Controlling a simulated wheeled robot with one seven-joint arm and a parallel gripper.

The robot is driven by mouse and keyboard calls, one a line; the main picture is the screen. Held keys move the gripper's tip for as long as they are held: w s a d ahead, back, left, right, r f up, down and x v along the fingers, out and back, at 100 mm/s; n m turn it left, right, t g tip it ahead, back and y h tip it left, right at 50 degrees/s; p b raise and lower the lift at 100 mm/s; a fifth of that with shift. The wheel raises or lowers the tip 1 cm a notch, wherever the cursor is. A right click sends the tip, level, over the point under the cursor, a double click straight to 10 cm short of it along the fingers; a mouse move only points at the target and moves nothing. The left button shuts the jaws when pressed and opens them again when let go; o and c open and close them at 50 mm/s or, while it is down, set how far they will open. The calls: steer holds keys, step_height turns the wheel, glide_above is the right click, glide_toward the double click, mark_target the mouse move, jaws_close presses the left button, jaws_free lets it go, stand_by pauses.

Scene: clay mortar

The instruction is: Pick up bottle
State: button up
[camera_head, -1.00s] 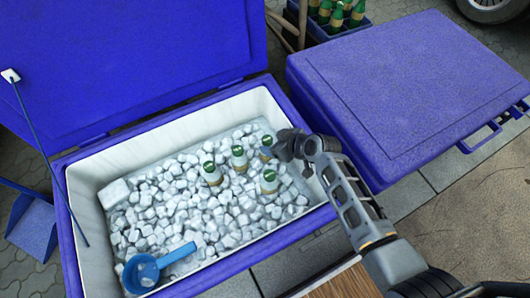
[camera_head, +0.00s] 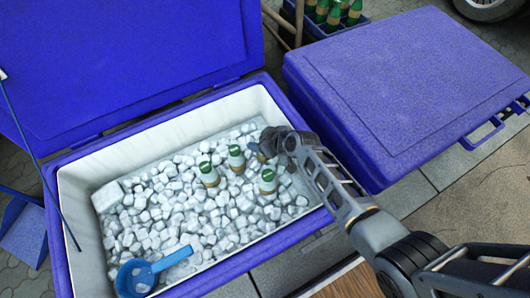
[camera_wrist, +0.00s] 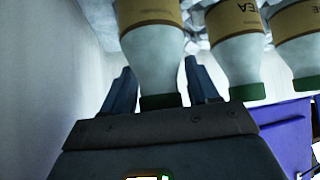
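Several pale bottles with green caps stand in the ice of the open blue cooler (camera_head: 75,215). Three show clearly: a left bottle (camera_head: 208,175), a back bottle (camera_head: 236,159) and a front right bottle (camera_head: 267,183). My gripper (camera_head: 271,142) is at the back right of the ice, over another bottle that it mostly hides. In the wrist view, which looks upside down, that bottle (camera_wrist: 155,55) stands between my two spread fingers (camera_wrist: 160,88), its capped end toward the palm. Gaps show between the fingers and the bottle. Two more bottles (camera_wrist: 238,55) (camera_wrist: 298,50) are to the right.
A blue scoop (camera_head: 140,275) lies on the ice at the front left. The cooler's white inner wall (camera_wrist: 45,80) is close beside my gripper. A closed blue cooler (camera_head: 400,90) stands to the right, with a crate of green bottles (camera_head: 335,20) behind.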

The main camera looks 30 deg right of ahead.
jaws_close()
stand_by(0.3)
stand_by(0.3)
